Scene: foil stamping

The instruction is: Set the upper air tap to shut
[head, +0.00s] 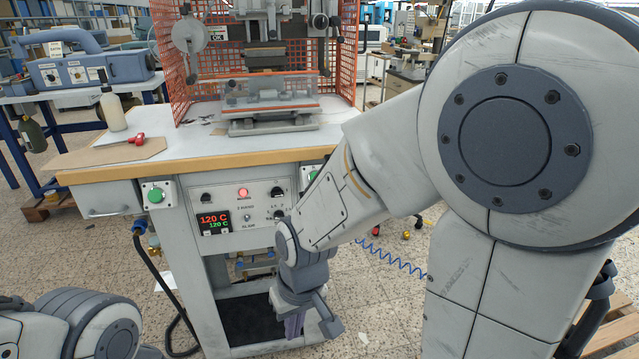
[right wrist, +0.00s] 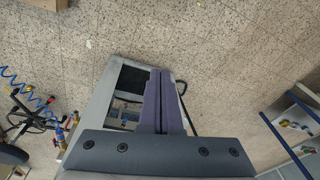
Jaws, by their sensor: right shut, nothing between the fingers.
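My right gripper (head: 294,325) hangs low in front of the stamping machine's cabinet, pointing down. In the right wrist view its two purple fingers (right wrist: 163,100) are together, with nothing between them. Inside the cabinet's open front, pipework with small blue parts (head: 241,265) shows left of my right arm; it also shows in the right wrist view (right wrist: 125,107). These may be the air taps, but they are too small and partly hidden to tell which is the upper one or how its handle stands. The gripper looks apart from them. My left gripper is out of view.
The control panel (head: 243,207) above the opening has a lit display, knobs and buttons. A black cable (head: 160,270) hangs at the cabinet's left. A coiled blue hose (head: 392,258) hangs at its right. A wooden-edged worktop (head: 220,160) juts out above. Speckled floor in front is mostly free.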

